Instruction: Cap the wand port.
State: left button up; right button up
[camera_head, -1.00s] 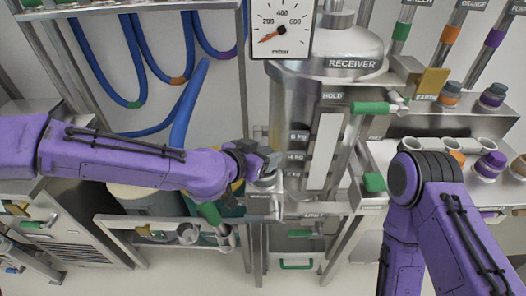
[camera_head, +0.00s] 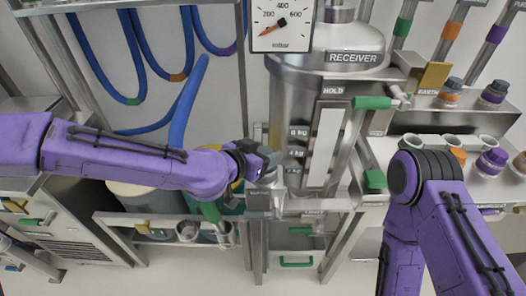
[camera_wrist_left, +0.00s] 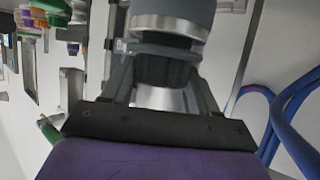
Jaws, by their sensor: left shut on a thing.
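My left gripper (camera_head: 266,164) is shut on a round piece beside the receiver's lower left side. In the left wrist view the gripper (camera_wrist_left: 165,75) closes around this grey piece (camera_wrist_left: 172,12), which has a bright metal ring. I cannot tell whether the piece is a loose cap or part of a fitting. A small metal bracket (camera_head: 258,203) with a label too small to read is just below the gripper. The wand port cannot be made out for certain; the gripper may cover it. My right arm is at the right, its gripper out of view.
The steel receiver (camera_head: 353,40) stands at the centre, with a gauge (camera_head: 283,24) and green-handled hold lever (camera_head: 371,103). Blue hoses (camera_head: 185,105) hang at the left. A bench with several cups (camera_head: 443,144) and coloured caps (camera_head: 491,161) is at the right.

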pick_arm(q)
jog(key=shift+f, duration=0.45)
dwell(0.4)
jog(key=o, duration=1.5)
jog(key=shift+c, duration=0.2)
jog(key=v, duration=1)
jog(key=shift+s, duration=0.2)
jog(key=shift+a+r, duration=0.1)
jog(key=shift+a, duration=0.05)
